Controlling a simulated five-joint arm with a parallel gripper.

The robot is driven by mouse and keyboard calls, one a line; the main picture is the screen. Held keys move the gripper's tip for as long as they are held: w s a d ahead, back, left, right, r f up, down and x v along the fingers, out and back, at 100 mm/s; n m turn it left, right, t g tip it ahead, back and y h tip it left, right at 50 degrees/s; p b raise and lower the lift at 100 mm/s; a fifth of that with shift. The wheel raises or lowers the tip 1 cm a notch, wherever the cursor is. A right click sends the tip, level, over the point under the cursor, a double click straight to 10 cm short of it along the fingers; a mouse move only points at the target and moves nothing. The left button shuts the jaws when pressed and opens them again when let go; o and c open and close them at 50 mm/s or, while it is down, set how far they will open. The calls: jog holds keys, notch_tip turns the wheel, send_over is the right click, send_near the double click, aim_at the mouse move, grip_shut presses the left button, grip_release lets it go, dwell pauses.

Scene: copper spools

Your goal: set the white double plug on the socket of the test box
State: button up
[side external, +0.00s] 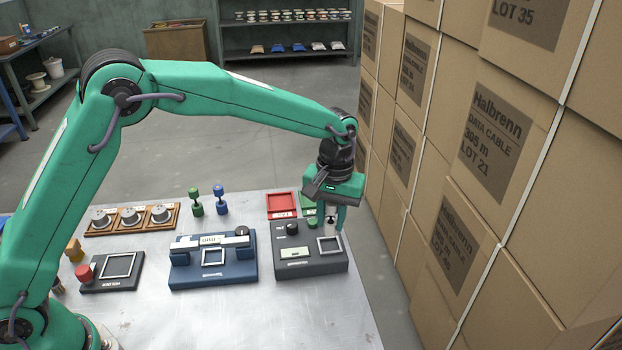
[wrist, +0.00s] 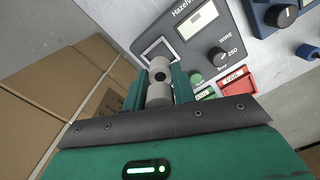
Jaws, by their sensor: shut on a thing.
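My gripper (side external: 333,218) points down over the back right of the dark grey test box (side external: 292,266). It is shut on the white double plug (side external: 329,226), which sits between the green fingers and is partly hidden by them. In the wrist view the white plug (wrist: 158,76) shows between the fingers, its near end large and a dark spot at its middle. The socket (side external: 329,245) is a light square frame on the box's right side. In the wrist view the socket (wrist: 154,46) shows just beyond the plug. I cannot tell the height of the gap between them.
The test box has a black dial (side external: 292,228). A red tray (side external: 281,205) and a green tray (side external: 309,209) lie behind it. A blue device (side external: 190,278) stands left; green (side external: 195,202) and blue (side external: 222,202) double plugs stand behind that. Stacked cartons (side external: 455,205) rise close right.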

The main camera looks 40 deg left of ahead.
aim_at(330, 232)
jog(key=shift+w+a+f, duration=0.1)
jog(key=shift+w+a, duration=0.05)
jog(key=shift+w, duration=0.05)
jog(key=shift+f, duration=2)
jog(key=shift+f, duration=0.25)
jog(key=o, duration=1)
jog(key=shift+r, duration=0.1)
jog(key=r, duration=1.1)
jog(key=shift+w+r, duration=0.2)
jog(key=shift+r, duration=0.5)
